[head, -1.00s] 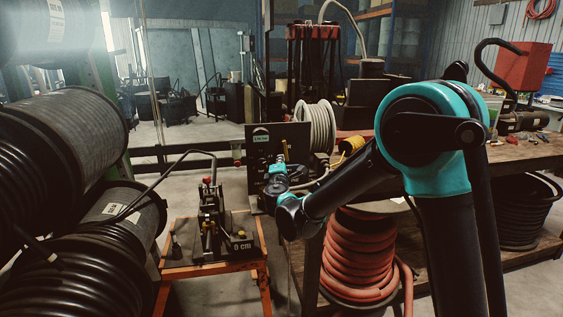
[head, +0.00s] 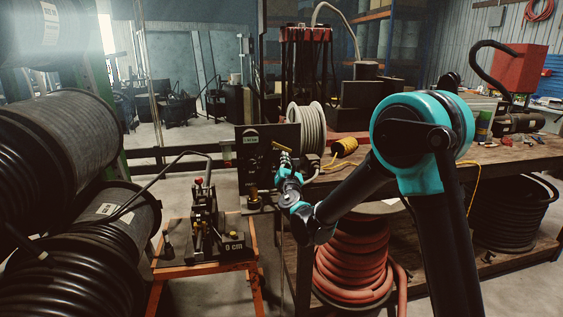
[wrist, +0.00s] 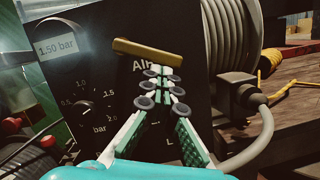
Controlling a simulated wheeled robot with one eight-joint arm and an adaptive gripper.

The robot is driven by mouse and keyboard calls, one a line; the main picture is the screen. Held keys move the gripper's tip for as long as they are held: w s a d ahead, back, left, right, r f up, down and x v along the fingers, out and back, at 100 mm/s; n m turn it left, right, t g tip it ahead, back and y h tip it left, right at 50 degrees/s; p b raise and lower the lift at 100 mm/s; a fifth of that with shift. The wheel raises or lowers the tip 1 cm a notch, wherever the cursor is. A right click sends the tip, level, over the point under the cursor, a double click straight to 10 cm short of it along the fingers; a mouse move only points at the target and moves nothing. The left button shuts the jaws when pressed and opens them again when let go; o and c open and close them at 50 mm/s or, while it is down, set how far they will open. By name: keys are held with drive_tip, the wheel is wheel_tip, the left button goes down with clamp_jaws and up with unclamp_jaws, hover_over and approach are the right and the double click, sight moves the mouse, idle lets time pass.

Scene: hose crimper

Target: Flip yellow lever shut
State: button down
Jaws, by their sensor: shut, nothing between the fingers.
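The yellow lever (wrist: 147,52) is a flat brass-coloured bar on the front of a black panel (wrist: 190,30). It lies nearly level, its right end a little lower, just above the word that begins "Al". In the head view the lever (head: 282,147) shows as a short, slanted yellow bar at the panel's right part. My gripper (wrist: 160,85) is shut and empty, its dark round fingertip pads together just below the lever. I cannot tell whether they touch it. In the head view my gripper (head: 285,161) is in front of the panel.
A pressure dial (wrist: 85,104) and a 1.50 bar display (wrist: 56,47) are left of the lever. A grey hose (wrist: 262,125) and a hose reel (wrist: 232,30) stand close on the right. The wooden bench (head: 480,165) and crimper stand (head: 205,265) flank my arm.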

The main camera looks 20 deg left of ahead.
drive_tip(key=n, duration=0.3)
drive_tip(key=shift+w+d+r+y, duration=0.2)
drive_tip(key=shift+d+r+y, duration=0.15)
drive_tip(key=shift+r+y, duration=0.05)
drive_tip(key=s+d+f, duration=0.3)
drive_tip(key=s+f, duration=0.3)
drive_tip(key=s, duration=0.3)
drive_tip(key=shift+d, duration=0.3)
drive_tip(key=shift+d+f, duration=0.1)
